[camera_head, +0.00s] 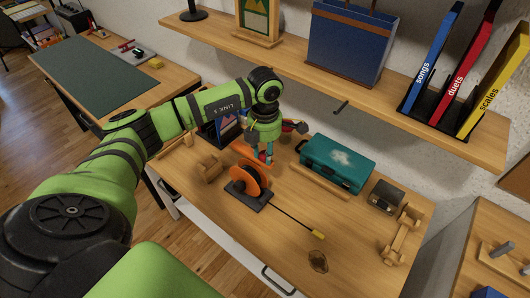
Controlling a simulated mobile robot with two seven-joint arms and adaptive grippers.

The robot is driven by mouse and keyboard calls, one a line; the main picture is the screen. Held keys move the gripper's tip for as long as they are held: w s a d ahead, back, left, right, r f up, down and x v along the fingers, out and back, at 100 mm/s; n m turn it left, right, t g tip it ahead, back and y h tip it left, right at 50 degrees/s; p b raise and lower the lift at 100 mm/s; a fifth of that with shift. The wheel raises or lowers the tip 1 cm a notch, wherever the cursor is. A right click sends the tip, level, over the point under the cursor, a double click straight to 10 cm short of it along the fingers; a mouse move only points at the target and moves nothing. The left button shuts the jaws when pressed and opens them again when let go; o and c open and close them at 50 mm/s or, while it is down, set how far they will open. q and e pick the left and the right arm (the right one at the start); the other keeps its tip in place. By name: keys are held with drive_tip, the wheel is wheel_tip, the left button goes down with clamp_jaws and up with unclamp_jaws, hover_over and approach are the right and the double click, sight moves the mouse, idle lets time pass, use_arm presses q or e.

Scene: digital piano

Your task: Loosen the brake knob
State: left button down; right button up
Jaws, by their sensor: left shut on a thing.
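An orange wheel device (249,180) with a dark hub stands on a black base (246,198) on the wooden table. A small red knob (263,157) shows at the top of the device, mostly covered by my gripper. My left gripper (263,154) reaches down from above and is shut on the red knob. Its fingertips are small and partly hidden here. A thin dark rod runs from the device to a yellow end (318,235) at the right front. My right gripper is out of view.
A teal case (338,161) stands behind right, with a dark box (385,196) and wooden pieces (401,236) beyond it. A wooden block (208,167) lies left of the device. A shelf (400,117) overhangs the back. The table's front middle is mostly clear.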

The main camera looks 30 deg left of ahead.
use_arm(q)
drive_tip(key=n+b, duration=0.2)
drive_tip(key=n, duration=0.3)
drive_tip(key=shift+f+n, duration=0.1)
drive_tip(key=shift+n, duration=0.3)
drive_tip(key=n+b, duration=0.1)
drive_tip(key=n, duration=1)
drive_tip(key=shift+n+b, duration=0.3)
drive_tip(key=n, duration=0.5)
drive_tip(key=shift+n, duration=0.3)
drive_tip(key=c, duration=0.9)
unclamp_jaws()
